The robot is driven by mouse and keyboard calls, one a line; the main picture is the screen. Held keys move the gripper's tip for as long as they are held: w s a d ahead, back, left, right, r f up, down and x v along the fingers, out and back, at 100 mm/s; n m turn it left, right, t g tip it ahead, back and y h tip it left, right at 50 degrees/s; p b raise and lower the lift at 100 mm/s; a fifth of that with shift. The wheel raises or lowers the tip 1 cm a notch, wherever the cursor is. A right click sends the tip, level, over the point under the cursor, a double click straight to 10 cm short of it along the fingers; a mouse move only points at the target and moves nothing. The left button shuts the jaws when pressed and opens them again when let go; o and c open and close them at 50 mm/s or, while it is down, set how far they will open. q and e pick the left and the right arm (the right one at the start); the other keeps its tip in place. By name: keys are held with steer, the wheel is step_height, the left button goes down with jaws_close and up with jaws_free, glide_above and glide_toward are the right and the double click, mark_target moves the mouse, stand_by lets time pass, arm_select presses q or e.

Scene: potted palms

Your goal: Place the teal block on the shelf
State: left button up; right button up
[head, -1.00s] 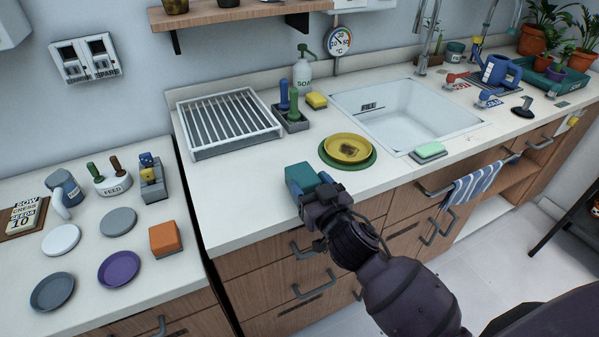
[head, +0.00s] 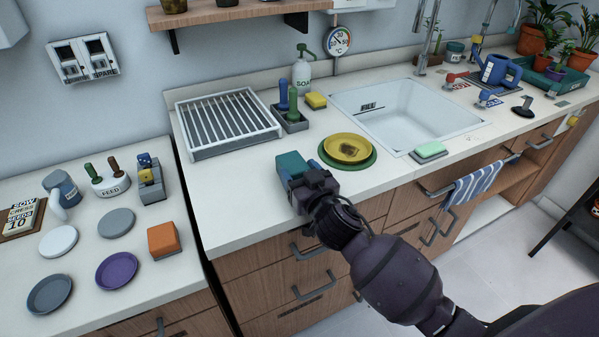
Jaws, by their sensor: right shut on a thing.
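The teal block (head: 291,167) is at the front part of the counter, left of the yellow and green plates. My right gripper (head: 307,180) is shut on it, and the gripper hides its near side. I cannot tell whether the block touches the counter or is just above it. The wooden shelf (head: 228,13) is on the wall at the top, above the dish rack, with pots partly in view on it. My left gripper is not in view.
A white dish rack (head: 228,122) stands behind the block. A yellow plate on a green one (head: 370,160) is close to the gripper's right. A soap bottle (head: 305,76) and brush holder (head: 291,118) stand below the shelf's right end. The sink (head: 405,112) is further right.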

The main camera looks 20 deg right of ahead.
steer(key=o, duration=1)
steer(key=shift+r, duration=0.1)
steer(key=s, duration=1.2)
steer(key=s+d+f+g, duration=0.1)
steer(key=s+f, duration=0.1)
steer(key=f, duration=0.2)
steer(key=s+d+f+g, duration=0.1)
steer(key=s+f, duration=0.2)
steer(key=f, duration=0.1)
steer(key=s+d+f+g, duration=0.1)
steer(key=s+f, duration=0.1)
steer(key=f, duration=0.1)
steer(key=shift+s+d+f+g+h+p, duration=0.1)
steer(key=shift+s+f+g+h+p, duration=0.05)
steer(key=shift+f+g+h+p, duration=0.2)
steer(key=shift+o, duration=1.1)
steer(key=s+d+f+g, duration=0.1)
steer(key=s+f+g, duration=0.2)
steer(key=s+f, duration=0.5)
steer(key=shift+s+d+f+n, duration=0.25)
steer(key=shift+s+f+n, duration=0.15)
steer(key=shift+s, duration=0.4)
